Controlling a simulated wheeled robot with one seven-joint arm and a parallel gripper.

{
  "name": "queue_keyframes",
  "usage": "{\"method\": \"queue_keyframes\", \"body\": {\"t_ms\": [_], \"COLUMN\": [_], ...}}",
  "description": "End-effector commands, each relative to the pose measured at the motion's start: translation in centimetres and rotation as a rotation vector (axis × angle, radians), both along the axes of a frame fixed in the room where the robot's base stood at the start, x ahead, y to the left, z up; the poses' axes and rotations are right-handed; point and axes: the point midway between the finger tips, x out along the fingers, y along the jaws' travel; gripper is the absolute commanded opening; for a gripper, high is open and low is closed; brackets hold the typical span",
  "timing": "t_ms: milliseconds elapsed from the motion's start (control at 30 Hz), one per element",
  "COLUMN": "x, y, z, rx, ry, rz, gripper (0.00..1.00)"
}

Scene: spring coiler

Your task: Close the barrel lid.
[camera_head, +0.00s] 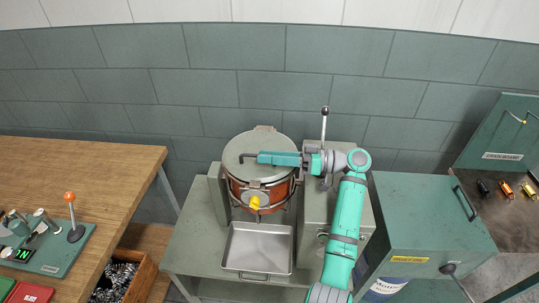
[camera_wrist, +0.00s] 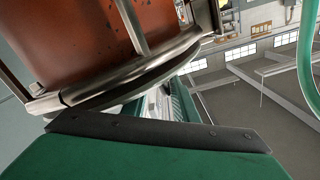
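The barrel (camera_head: 236,192) is orange-brown with metal bands and stands upright on a grey-green stand in the head view. Its round grey-green lid (camera_head: 240,145) lies over the top; I cannot tell whether it is fully seated. My gripper (camera_head: 246,158) reaches in from the right, with its dark tip over the lid's left part. Whether it touches the lid is unclear. In the wrist view, the barrel's orange wall (camera_wrist: 70,40) and metal rim (camera_wrist: 130,75) are close to the green gripper body. The finger gap is not clear.
A yellow knob (camera_head: 255,203) is on the barrel's front, above a metal tray (camera_head: 258,248). A black-knobbed lever (camera_head: 324,122) stands behind my arm. A green cabinet (camera_head: 430,210) is at right, and a wooden bench (camera_head: 85,180) at left.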

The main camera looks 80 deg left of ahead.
Motion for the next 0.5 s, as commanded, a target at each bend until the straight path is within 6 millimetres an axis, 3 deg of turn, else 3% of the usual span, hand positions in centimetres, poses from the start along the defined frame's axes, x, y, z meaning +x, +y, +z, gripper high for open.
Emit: {"method": "queue_keyframes", "body": {"t_ms": [333,500], "x": [0.3,2.2], "y": [-0.1,-0.8], "z": [0.4,0.5], "rx": [0.009,0.009], "ry": [-0.003,-0.003], "rz": [0.001,-0.001], "gripper": [0.28,0.28]}}
